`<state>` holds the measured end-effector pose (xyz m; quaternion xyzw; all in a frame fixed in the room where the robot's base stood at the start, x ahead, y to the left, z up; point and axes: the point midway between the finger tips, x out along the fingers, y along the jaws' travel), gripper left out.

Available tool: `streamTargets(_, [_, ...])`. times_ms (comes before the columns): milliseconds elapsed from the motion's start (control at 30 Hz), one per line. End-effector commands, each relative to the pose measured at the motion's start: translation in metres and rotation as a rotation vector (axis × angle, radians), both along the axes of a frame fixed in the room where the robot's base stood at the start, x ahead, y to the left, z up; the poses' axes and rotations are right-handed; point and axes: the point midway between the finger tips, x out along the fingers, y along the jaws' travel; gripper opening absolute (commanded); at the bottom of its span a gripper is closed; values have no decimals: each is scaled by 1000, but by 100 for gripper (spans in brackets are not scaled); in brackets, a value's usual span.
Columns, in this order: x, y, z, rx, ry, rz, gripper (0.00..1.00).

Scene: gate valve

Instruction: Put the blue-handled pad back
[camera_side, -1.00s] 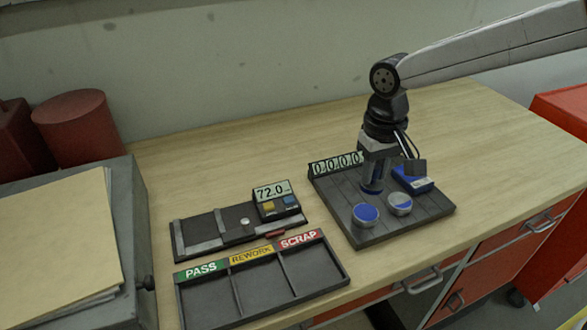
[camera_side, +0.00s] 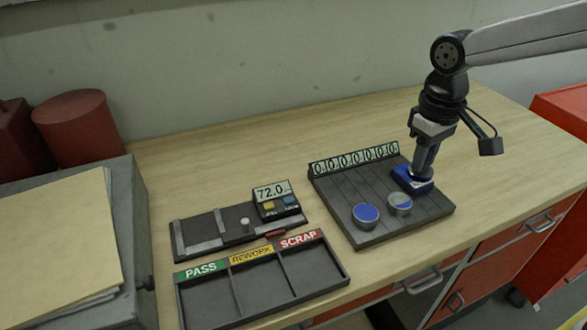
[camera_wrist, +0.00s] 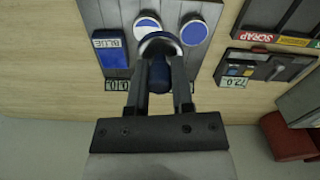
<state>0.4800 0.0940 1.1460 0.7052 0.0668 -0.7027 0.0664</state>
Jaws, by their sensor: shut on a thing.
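My gripper (camera_wrist: 160,100) is shut on the blue-handled pad (camera_wrist: 159,74). In the wrist view the dark blue handle is between the fingers, with a rounded head beyond the fingertips. In the side view the gripper and dark blue handle (camera_side: 424,157) appear in front of or above the blue box (camera_side: 402,178) at the slatted board's right side. The pad's lower end blends with the box there, so contact cannot be told. The wrist view shows the box labelled BLUE (camera_wrist: 109,54) to the left of the held pad.
The dark slatted board (camera_side: 345,190) carries a blue-topped disc (camera_side: 366,214), a partly blue disc (camera_side: 400,202) and a counter strip (camera_side: 352,160). A gauge fixture (camera_side: 238,222) and a PASS/REWORK/SCRAP tray (camera_side: 262,279) lie to the left. The bench behind the board is clear.

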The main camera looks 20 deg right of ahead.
Motion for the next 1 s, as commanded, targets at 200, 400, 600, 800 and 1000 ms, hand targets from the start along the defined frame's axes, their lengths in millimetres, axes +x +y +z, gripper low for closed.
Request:
streamTargets(200, [-1,-2,1,0,0,8,0])
streamTargets(400, [7,0,-2,0,-1,7,0])
streamTargets(600, [27,4,-12,0,0,7,0])
streamTargets(800, [51,8,-23,0,0,7,0])
streamTargets(1000, [75,13,-34,0,0,7,0])
